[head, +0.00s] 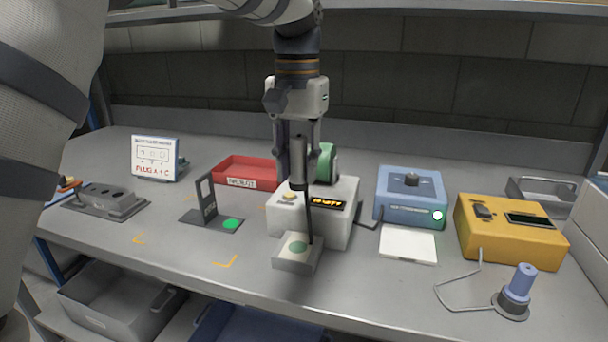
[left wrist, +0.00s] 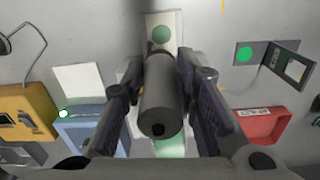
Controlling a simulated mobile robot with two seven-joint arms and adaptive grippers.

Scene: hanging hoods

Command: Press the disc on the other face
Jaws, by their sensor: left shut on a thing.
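A pale grey block (head: 292,264) with a flat green disc (head: 298,246) on its top face stands at the table's front, before a white machine (head: 341,222) with a lit amber display. The disc also shows in the left wrist view (left wrist: 160,34). My left gripper (head: 298,172) is above the white machine, shut on a dark grey cylindrical tool (left wrist: 160,95). A thin dark rod runs down from the tool beside the disc; whether its tip touches the block is unclear. Another green disc (head: 230,224) lies on a dark plate with an upright bracket. My right gripper is not in view.
A red tray (head: 228,170) stands behind left. A blue box (head: 400,208) with a knob, a white pad (head: 408,245) and a yellow box (head: 508,240) stand right. A sign (head: 155,158) and grey socket block (head: 105,204) are left.

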